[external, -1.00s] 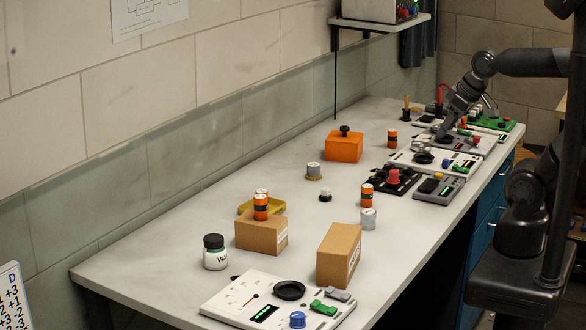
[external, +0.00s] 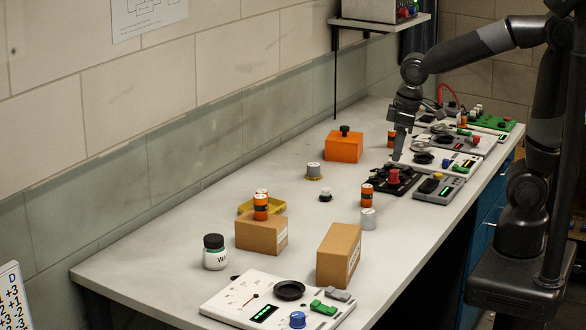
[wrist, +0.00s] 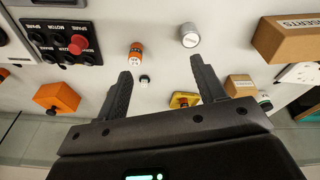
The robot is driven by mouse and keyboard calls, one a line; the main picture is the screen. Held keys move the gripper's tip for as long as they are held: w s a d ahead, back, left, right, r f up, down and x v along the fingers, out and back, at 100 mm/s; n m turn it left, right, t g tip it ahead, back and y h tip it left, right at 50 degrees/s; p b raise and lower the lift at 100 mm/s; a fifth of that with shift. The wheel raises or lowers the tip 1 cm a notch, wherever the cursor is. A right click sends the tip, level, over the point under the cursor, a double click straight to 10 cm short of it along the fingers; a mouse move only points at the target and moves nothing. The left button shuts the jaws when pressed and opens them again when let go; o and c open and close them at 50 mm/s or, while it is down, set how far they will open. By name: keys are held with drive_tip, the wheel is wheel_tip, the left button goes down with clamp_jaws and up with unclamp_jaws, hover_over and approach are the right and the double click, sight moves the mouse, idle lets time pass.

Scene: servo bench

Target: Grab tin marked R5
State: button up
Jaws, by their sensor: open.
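Several tins stand on the bench; no R5 mark is readable. An orange-and-black tin (external: 367,197) stands beside a grey tin (external: 368,219) right of centre. My gripper (external: 396,157) is open and empty above the bench, near the black panel. In the wrist view an orange tin (wrist: 136,54) and a grey tin (wrist: 190,37) lie beyond the open fingers (wrist: 160,68), apart from them.
Black panel with red button (external: 393,178), orange box (external: 343,147), small white-topped knob (external: 325,195), yellow tray (external: 245,207), two cardboard boxes (external: 338,256), white jar (external: 215,256) and front control panel (external: 235,295) stand around. The bench's left middle is clear.

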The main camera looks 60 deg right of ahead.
sight(369, 211)
drive_tip(key=w+a+f+n, duration=0.1)
drive_tip(key=a+f, duration=0.1)
drive_tip(key=w+a+f+g, duration=0.1)
drive_tip(key=w+a+f, duration=0.1)
drive_tip(key=a, duration=0.1)
drive_tip(key=w+a+f+n+g, duration=0.1)
drive_tip(key=a+f, duration=0.1)
drive_tip(key=f, duration=0.1)
drive_tip(key=shift+w+a+n, duration=0.15)
drive_tip(key=shift+a+n, duration=0.1)
drive_tip(key=shift+n, duration=0.05)
wheel_tip(369, 211, down, 11)
drive_tip(key=shift+d+r, duration=0.1)
drive_tip(key=shift+d, duration=0.05)
drive_tip(key=shift+c, duration=0.2)
drive_tip(key=c, duration=1)
drive_tip(key=shift+c, duration=0.2)
